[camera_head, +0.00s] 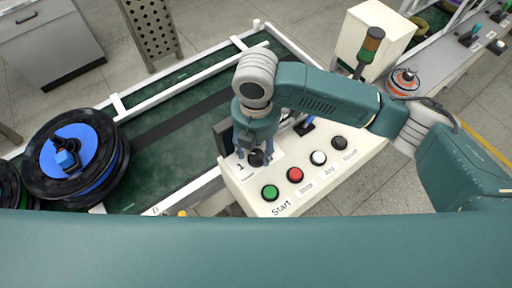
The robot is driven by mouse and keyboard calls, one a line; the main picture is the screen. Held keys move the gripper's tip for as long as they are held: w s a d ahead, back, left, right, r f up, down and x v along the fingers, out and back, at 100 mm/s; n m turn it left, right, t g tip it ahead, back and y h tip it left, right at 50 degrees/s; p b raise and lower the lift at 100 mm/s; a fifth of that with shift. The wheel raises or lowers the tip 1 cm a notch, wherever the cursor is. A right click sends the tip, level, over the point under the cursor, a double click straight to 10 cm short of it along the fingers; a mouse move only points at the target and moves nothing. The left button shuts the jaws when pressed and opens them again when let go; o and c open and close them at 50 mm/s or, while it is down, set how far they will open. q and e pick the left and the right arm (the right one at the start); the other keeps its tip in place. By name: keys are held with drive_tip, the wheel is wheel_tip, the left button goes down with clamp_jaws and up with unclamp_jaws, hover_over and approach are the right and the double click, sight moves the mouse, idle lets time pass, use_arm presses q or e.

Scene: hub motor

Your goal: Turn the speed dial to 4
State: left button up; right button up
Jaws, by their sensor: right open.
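The speed dial (256,159) is a small black knob at the left end of the white control panel (238,186). A "1" is printed beside it on its left; its pointer is too small to read. My right gripper (254,155) points down over the dial, with its open fingers on either side of the knob. I cannot tell whether the fingers touch the knob. The gripper and wrist hide the panel area behind the dial. My left gripper is not in view.
On the panel are a green button (270,192), a red button (295,174), a white button (318,157) and a black button (339,143). A green conveyor (165,160) runs behind it. A blue-centred black wheel (99,142) lies at left. A signal lamp (370,45) stands behind my right arm.

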drive_tip(key=shift+s+d+f, duration=0.1)
drive_tip(key=shift+f, duration=0.75)
drive_tip(key=shift+c, duration=0.8)
drive_tip(key=c, duration=1)
drive_tip(key=m+p, duration=0.2)
drive_tip(key=p, duration=0.1)
drive_tip(key=shift+r+p, duration=0.3)
drive_tip(key=shift+f+m, duration=0.25)
drive_tip(key=shift+m, duration=0.35)
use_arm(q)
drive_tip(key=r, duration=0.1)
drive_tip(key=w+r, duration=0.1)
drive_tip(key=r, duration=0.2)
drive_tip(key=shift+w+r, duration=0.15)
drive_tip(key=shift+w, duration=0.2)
use_arm(e)
drive_tip(key=o, duration=1.2)
drive_tip(key=shift+c, duration=0.2)
